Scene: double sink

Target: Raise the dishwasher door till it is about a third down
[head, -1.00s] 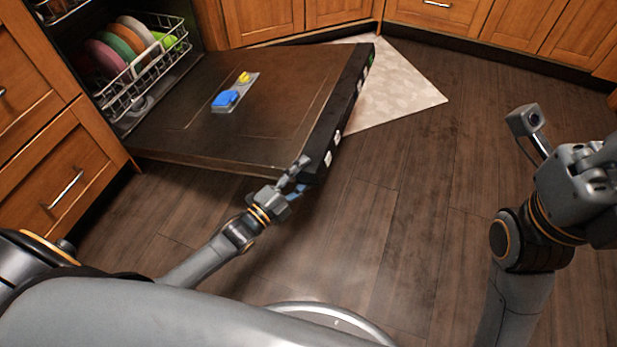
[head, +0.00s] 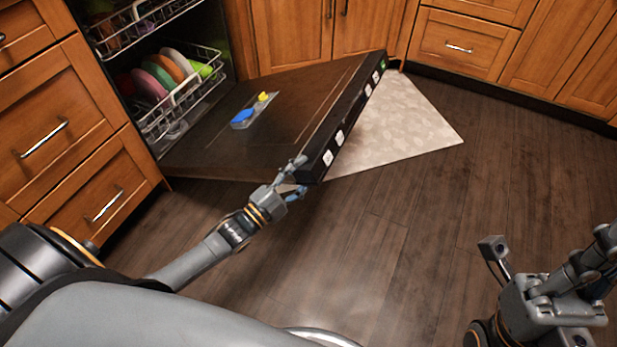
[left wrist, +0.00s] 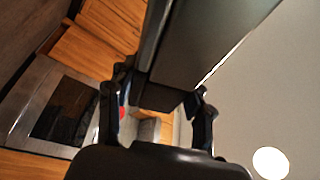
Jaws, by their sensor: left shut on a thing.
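The dishwasher door (head: 280,115) is a dark panel hinged at the dishwasher on the left. It is lowered most of the way and tilts up toward its free edge, which carries a black control strip with white labels. My left gripper (head: 297,178) is shut on the near corner of that free edge. The left wrist view shows the door's edge (left wrist: 205,45) between the two fingers (left wrist: 160,88). My right gripper (head: 590,265) is at the lower right, away from the door, partly cut off; its jaws are unclear.
Racks (head: 185,95) with colourful plates are inside the open dishwasher. A blue and yellow detergent dispenser (head: 252,113) is on the door's inner face. A pale mat (head: 410,125) lies on the floor beyond the door. Wooden drawers (head: 85,165) stand left; the wooden floor at right is clear.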

